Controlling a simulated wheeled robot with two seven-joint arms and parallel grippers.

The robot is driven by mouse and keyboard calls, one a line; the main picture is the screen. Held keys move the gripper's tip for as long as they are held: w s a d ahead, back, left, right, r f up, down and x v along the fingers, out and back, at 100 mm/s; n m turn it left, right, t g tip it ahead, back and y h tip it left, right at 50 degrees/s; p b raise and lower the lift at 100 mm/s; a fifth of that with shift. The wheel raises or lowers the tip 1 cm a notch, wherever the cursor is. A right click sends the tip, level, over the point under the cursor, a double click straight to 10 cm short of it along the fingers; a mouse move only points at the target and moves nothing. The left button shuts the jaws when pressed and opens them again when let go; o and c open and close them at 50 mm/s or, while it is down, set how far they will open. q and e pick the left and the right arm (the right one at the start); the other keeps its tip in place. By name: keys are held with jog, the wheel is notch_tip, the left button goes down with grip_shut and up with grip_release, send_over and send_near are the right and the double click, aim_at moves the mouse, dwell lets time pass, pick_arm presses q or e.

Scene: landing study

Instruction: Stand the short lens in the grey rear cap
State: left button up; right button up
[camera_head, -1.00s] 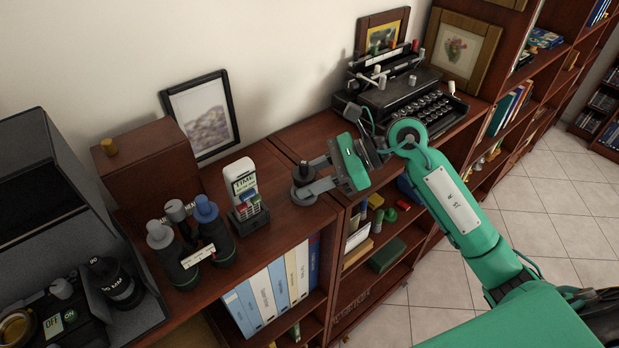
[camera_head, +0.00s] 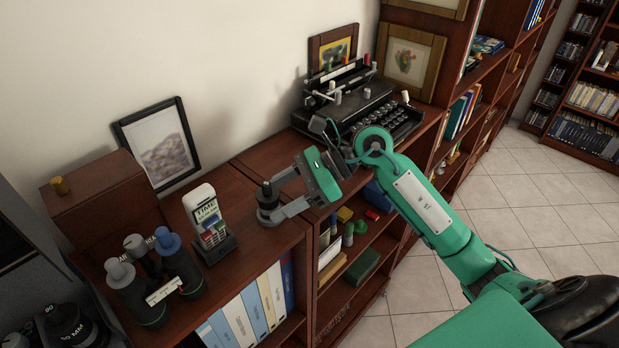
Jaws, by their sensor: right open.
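A small dark cylindrical thing with a narrow knob on top (camera_head: 267,200) stands on the wooden cabinet top; it may be the short lens, but I cannot read a label on it. My right gripper (camera_head: 270,203) is open, with its grey fingers on either side of it; I cannot tell if they touch it. A grey rear cap cannot be made out; the foot of the dark thing is partly hidden by the lower finger. My left gripper is not in view.
A phone-like handset in a dark stand (camera_head: 208,222) and black binoculars (camera_head: 140,298) stand left of the gripper. A typewriter (camera_head: 360,110) stands behind my right arm. A framed picture (camera_head: 160,145) leans on the wall. Bare cabinet top (camera_head: 240,265) lies before the handset.

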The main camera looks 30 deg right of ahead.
jog(key=b+v, duration=0.2)
jog(key=v, duration=0.5)
jog(key=shift+d+f, duration=0.1)
jog(key=shift+d, duration=0.15)
jog(key=b+v, duration=0.1)
jog(key=v, duration=0.3)
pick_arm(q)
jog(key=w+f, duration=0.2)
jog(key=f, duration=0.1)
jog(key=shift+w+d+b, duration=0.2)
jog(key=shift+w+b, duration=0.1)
pick_arm(e)
jog(key=shift+s+d+r, duration=0.15)
jog(key=shift+d+r, duration=0.2)
jog(key=shift+r, duration=0.1)
jog(key=shift+f, duration=0.1)
